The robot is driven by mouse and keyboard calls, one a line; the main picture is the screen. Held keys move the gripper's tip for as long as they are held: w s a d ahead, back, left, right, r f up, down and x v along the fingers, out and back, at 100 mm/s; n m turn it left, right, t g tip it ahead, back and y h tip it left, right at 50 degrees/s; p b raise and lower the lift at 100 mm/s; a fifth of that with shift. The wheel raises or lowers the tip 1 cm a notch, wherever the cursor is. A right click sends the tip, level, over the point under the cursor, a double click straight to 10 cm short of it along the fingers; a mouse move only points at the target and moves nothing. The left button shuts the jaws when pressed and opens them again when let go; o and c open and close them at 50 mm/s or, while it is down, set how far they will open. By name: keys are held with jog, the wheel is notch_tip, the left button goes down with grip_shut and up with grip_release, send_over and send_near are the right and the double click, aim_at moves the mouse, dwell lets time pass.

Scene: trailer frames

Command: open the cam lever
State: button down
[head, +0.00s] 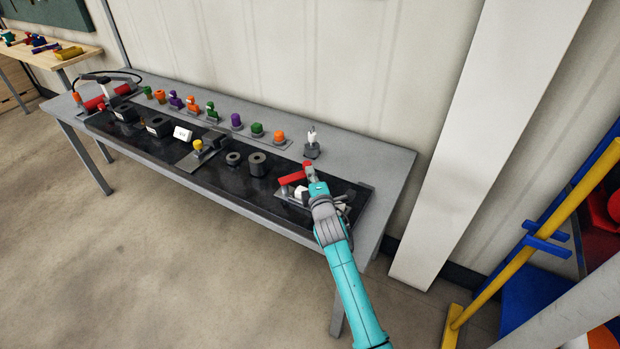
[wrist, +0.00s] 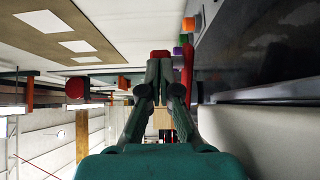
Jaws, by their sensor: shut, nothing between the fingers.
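The cam lever is a red bar (head: 292,179) in the head view, low over a light metal fixture at the right end of the black mat. It also shows in the wrist view as a long red bar (wrist: 187,65) close along the right finger. My gripper (head: 310,169) is shut and empty, at the lever's right end. In the wrist view its fingertips (wrist: 160,62) are together, with a small red patch at their ends. I cannot tell whether the fingers touch the lever. My wrist hides part of the fixture.
The black mat (head: 225,186) on the grey table (head: 390,165) bears dark round parts (head: 256,163) and a yellow-topped part (head: 198,146). Several coloured knobs stand along the back. A small white-topped stand (head: 312,145) is just behind my gripper. The wall is behind.

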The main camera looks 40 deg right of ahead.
jog(key=shift+x, duration=1.7)
jog(key=shift+d, duration=0.1)
